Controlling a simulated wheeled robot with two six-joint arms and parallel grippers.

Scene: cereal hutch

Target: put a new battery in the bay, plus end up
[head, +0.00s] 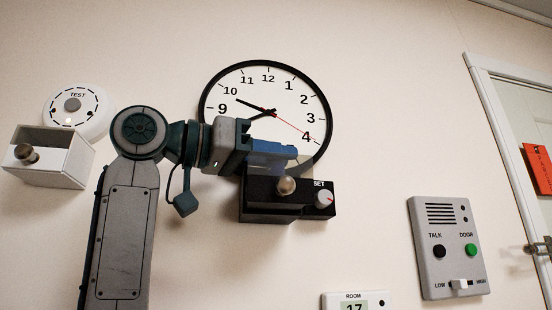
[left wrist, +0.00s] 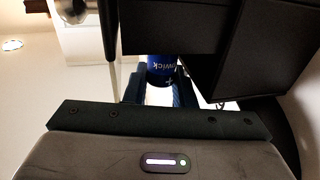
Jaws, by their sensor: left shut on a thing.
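A black-rimmed wall clock (head: 222,82) hangs on the wall. At its lower edge is a black box (head: 262,213) with a round metal knob (head: 286,186) and a white SET dial (head: 325,198). My left gripper (head: 285,155) is just above this box, in front of the clock's lower part. In the left wrist view it is shut on a blue battery (left wrist: 160,68), with a plus mark at the battery's lower end in that picture and lettering upside down. The battery's other end is hidden behind a black part (left wrist: 165,30). The inside of the bay does not show. My right gripper is not in view.
A white open-topped box (head: 68,165) with a knob is on the wall at the left, below a round TEST detector (head: 92,125). An intercom panel (head: 449,270) and a door are at the right. A ROOM display (head: 355,301) is at the bottom. Bare wall lies between.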

